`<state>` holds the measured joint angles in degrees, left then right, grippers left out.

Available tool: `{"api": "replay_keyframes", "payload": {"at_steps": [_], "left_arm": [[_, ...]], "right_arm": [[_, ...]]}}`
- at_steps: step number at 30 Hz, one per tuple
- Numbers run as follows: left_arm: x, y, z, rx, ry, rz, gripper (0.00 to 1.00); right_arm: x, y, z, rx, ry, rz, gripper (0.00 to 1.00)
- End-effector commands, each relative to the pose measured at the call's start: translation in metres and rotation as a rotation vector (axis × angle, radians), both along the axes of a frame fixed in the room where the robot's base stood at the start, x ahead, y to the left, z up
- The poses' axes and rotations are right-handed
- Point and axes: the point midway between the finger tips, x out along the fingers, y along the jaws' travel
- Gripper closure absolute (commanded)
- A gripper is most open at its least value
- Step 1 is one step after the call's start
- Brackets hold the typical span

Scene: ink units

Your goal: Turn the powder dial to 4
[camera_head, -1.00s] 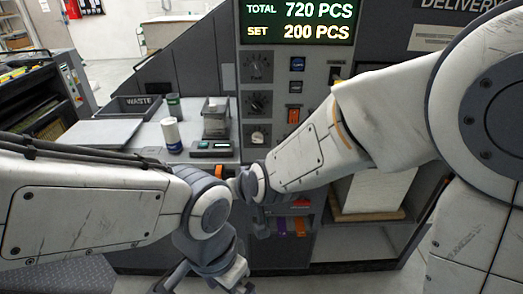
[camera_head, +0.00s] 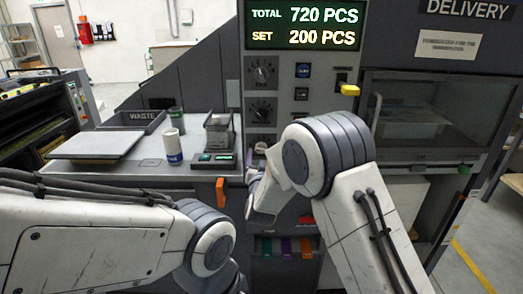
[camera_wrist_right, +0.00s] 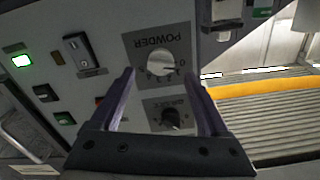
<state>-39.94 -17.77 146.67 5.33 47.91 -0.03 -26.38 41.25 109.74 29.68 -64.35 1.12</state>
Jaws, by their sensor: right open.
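The powder dial (camera_wrist_right: 161,63) has a round pale knob on a grey plate marked POWDER, upside down in the right wrist view. Its pointer setting is too small to read. My right gripper (camera_wrist_right: 160,76) is open, with one dark purple finger on each side of the knob in that view. The knob looks apart from both fingers. In the head view the pale dial (camera_head: 261,147) is partly covered by my right arm, and the right fingertips are hidden. My left arm comes in at the lower left; its gripper is not visible.
Another dial (camera_wrist_right: 168,118) with a dark knob sits beside the powder plate, between the fingers. Switches and a lit green button (camera_wrist_right: 21,60) are on the panel. The display (camera_head: 304,26) reads 720 and 200 PCS.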

Motion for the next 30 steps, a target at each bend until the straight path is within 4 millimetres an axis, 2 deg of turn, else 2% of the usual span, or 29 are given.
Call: {"api": "replay_keyframes", "payload": {"at_steps": [3,7,18,19,23,24,25,30], "left_arm": [[0.0,0.0,0.006,0.0,0.0,0.0,0.0],[0.0,0.0,0.008,0.0,0.0,0.0,0.0],[0.0,0.0,0.008,0.0,0.0,0.0,0.0],[0.0,0.0,0.008,0.0,0.0,0.0,0.0],[0.0,0.0,0.008,0.0,0.0,0.0,0.0],[0.0,0.0,0.008,0.0,0.0,0.0,0.0],[0.0,0.0,0.008,0.0,0.0,0.0,0.0],[0.0,0.0,0.007,0.0,0.0,0.0,0.0]], "right_arm": [[0.02,0.0,0.001,0.0,0.001,0.0,0.21],[0.033,0.0,0.0,0.0,0.001,0.001,0.21],[0.039,0.0,0.0,-0.001,0.001,0.002,0.21],[0.039,0.001,0.0,-0.001,0.001,0.002,0.25],[0.039,0.001,0.0,0.0,0.001,0.002,0.75],[0.039,0.0,0.0,0.0,0.001,0.002,0.9],[0.039,0.0,0.0,0.0,0.001,0.002,1.0],[0.039,0.0,-0.001,0.005,0.001,0.001,1.0]]}}
